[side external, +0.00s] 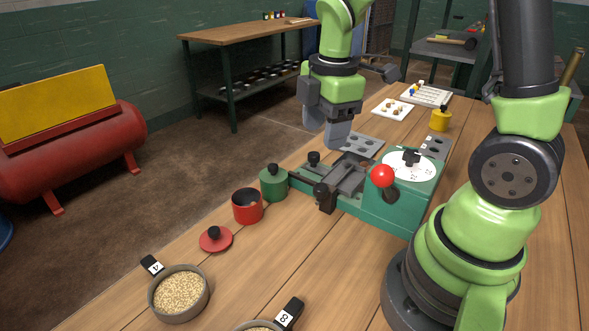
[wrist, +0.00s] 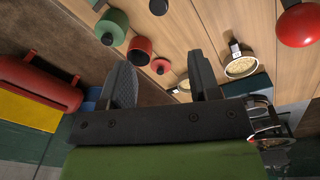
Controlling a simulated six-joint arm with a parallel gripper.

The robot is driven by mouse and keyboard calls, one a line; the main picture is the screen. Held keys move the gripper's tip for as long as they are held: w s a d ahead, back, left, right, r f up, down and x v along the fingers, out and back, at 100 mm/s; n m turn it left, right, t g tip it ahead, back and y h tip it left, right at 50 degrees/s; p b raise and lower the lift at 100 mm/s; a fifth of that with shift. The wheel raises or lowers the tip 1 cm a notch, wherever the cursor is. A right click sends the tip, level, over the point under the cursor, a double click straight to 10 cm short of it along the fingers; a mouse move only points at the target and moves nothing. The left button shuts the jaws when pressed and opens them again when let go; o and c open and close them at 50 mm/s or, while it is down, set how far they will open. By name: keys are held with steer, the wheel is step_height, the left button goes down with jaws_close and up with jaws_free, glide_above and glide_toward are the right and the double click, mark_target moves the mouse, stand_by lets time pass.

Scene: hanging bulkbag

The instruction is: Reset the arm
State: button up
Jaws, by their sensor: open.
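The fingertips point toward the tabletop. In the side view the two fingers overlap. I see no object held.
Below stand a green machine (side external: 385,208) with a red ball knob (side external: 383,176), a green lidded pot (side external: 274,184), an open red pot (side external: 247,206), its red lid (side external: 215,239) and a grain bowl (side external: 178,294). A red tank (side external: 70,150) stands on the floor.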

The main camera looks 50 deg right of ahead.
steer(key=s+a+r+m+t+y, duration=0.1)
steer(key=s+a+r+m+t, duration=0.2)
steer(key=s+r+m, duration=0.2)
steer(key=s+a+r+m+t+y, duration=0.1)
steer(key=s+a+r+m+t, duration=0.2)
steer(key=m, duration=0.9)
step_height(320, 180, up, 4)
steer(key=s+a, duration=0.1)
steer(key=s, duration=0.1)
steer(key=shift+s+f, duration=0.2)
steer(key=shift+s, duration=0.15)
